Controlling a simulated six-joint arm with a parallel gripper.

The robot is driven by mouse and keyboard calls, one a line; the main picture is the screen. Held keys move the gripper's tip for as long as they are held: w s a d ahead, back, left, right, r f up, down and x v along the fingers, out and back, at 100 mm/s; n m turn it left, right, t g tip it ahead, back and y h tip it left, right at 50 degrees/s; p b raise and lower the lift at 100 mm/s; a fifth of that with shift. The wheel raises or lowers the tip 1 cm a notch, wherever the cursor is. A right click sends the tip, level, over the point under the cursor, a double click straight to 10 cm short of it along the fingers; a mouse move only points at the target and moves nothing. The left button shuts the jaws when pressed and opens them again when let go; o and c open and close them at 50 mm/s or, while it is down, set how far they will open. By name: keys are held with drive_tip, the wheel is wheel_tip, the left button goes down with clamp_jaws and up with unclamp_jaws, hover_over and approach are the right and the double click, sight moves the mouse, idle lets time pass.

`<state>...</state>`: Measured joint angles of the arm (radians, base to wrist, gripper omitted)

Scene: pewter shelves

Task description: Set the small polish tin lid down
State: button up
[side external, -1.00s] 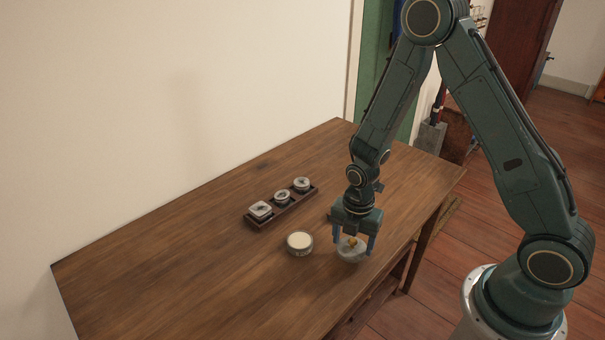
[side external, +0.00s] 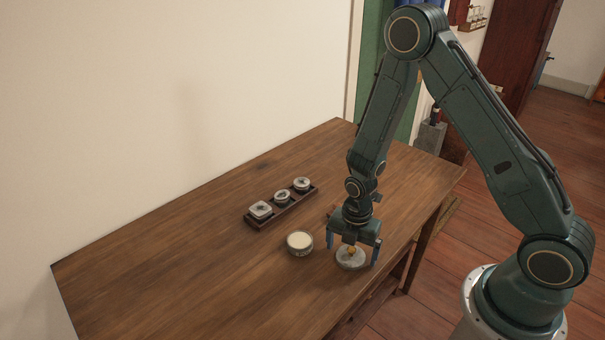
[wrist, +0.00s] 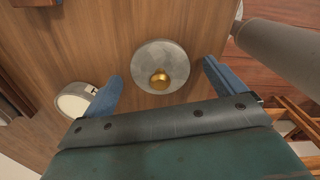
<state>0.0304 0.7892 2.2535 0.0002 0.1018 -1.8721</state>
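The polish tin lid (side external: 350,259) is a grey disc with a small brass knob. It lies flat on the table near the front edge, knob up. It also shows in the wrist view (wrist: 161,56). My gripper (side external: 352,256) is above and around the lid, its blue fingers spread wide. In the wrist view the fingers (wrist: 160,82) stand clear of the lid on both sides, so the gripper is open and empty. An open round tin (side external: 299,242) with pale contents stands just left of the lid, and it shows at the left in the wrist view (wrist: 75,103).
A dark wooden tray (side external: 281,204) with several lidded tins stands farther back on the wooden table (side external: 180,275). A small item behind my gripper is mostly hidden. The table's left part is clear. The front edge is close to the lid.

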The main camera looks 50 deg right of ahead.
drive_tip(key=shift+r, duration=0.1)
wheel_tip(320, 180, up, 12)
idle(1.1)
drive_tip(key=shift+r, duration=0.1)
idle(0.5)
wheel_tip(320, 180, up, 13)
drive_tip(key=m+t, duration=0.2)
drive_tip(key=m, duration=0.7)
hover_over(352, 248)
drive_tip(key=s, duration=0.4)
drive_tip(key=s+a+r+m+t, duration=0.1)
drive_tip(key=s+r+m+t, duration=0.2)
drive_tip(key=s+r+m, duration=0.7)
drive_tip(key=shift+s+m+t, duration=0.3)
drive_tip(key=shift+s+m, duration=0.8)
drive_tip(key=shift+s, duration=0.05)
